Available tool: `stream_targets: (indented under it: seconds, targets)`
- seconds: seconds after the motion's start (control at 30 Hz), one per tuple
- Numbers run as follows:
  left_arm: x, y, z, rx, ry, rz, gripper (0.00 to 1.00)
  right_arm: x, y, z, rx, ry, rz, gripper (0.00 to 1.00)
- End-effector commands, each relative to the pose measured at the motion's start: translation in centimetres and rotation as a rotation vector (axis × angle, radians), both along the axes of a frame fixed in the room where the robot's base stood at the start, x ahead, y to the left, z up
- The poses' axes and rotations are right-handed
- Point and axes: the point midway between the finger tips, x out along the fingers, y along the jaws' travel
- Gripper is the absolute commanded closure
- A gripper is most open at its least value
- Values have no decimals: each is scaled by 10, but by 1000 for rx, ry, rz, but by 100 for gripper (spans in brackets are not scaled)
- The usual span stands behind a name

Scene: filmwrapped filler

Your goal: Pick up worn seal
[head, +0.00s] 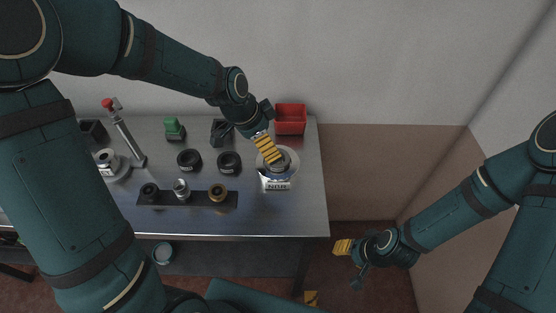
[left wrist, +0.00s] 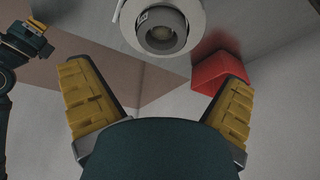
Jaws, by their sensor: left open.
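A round light-coloured fixture (head: 262,183) with a plate reading "NBR" (head: 277,186) stands at the right of the steel table. A dark grey ring (head: 291,158) sits in it, perhaps the worn seal; no mark confirms this. In the left wrist view the fixture (left wrist: 196,22) and grey ring (left wrist: 150,40) are at the top, beyond the fingers. My left gripper (head: 270,155) is over the fixture and partly hides the ring. Its yellow fingers are wide apart and empty in the wrist view (left wrist: 160,105). My right gripper (head: 341,247) hangs off the table's right side; its opening is unclear.
A red bin (head: 290,119) stands behind the fixture. Two black rings (head: 189,160) (head: 229,162) lie left of it. A dark rack (head: 200,206) with several small parts lies near the front edge. A lever press (head: 125,135) and a green-topped block (head: 174,128) stand further left.

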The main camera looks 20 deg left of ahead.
Motion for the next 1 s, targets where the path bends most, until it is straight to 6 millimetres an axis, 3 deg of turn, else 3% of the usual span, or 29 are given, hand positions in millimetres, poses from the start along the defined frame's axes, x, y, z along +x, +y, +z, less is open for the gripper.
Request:
stream_targets:
  seconds: [0.1,0.37,0.7,1.0]
  targets:
    - [4,-6,-20,0,3,-1,0,-1,0,-4,0,2,2,53]
    - [9,-12,-36,0,1,0,0,-2,0,-6,1,3,3,53]
    - [17,-22,-78,0,2,1,0,-4,1,-14,3,9,8,53]
    - [19,-23,-82,0,-1,1,0,-4,1,-13,3,9,8,53]
